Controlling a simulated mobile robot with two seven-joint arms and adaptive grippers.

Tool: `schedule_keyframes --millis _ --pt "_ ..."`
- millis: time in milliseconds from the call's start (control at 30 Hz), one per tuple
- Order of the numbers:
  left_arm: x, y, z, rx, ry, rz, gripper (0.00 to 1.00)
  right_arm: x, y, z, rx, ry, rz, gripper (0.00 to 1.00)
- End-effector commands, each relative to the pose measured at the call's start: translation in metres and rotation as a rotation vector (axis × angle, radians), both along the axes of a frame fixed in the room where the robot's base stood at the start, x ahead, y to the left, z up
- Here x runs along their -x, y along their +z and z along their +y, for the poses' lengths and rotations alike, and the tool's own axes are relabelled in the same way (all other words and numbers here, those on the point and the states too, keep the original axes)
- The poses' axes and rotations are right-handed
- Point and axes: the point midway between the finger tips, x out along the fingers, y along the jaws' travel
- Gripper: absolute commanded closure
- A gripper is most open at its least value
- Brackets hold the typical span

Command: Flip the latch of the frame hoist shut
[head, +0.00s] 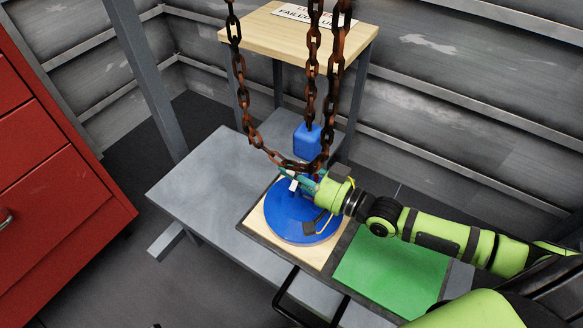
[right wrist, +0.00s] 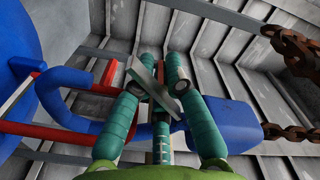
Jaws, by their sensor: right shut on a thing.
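The frame hoist's blue block (head: 307,139) hangs beside rusty chains (head: 334,85) above the workbench. In the right wrist view its blue hook (right wrist: 70,112) curves at the left, with the blue block (right wrist: 222,128) at the right. A thin grey metal latch (right wrist: 148,84) lies tilted across the fingers. My right gripper (right wrist: 163,80) is shut on this latch, at the hook's opening; the exact contact is partly hidden. In the head view the gripper (head: 297,180) is over the blue disc and covers the hook. My left gripper is not in view.
Red bars (right wrist: 48,130) run beside the hook. A large blue disc (head: 290,225) rests on a wooden board on the grey bench (head: 195,190). A green mat (head: 390,268) lies to the right. A wooden table (head: 260,40) with a sign stands behind; a red cabinet (head: 50,190) is left.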

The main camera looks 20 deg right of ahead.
Motion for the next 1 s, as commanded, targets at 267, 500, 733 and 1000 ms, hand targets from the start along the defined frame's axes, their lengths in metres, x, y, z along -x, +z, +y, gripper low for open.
schedule_keyframes --millis 267,500,733,1000 --pt "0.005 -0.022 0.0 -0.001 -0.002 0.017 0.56 -0.002 -0.001 -0.002 0.157 0.002 -0.125 1.0" --pt "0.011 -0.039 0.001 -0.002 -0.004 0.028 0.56 -0.004 -0.004 -0.004 0.266 0.004 -0.21 1.0" --pt "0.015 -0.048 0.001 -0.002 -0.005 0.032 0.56 -0.005 -0.006 -0.005 0.323 0.005 -0.255 1.0" --pt "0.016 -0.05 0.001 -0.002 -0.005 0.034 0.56 -0.005 -0.007 -0.006 0.336 0.005 -0.265 1.0"
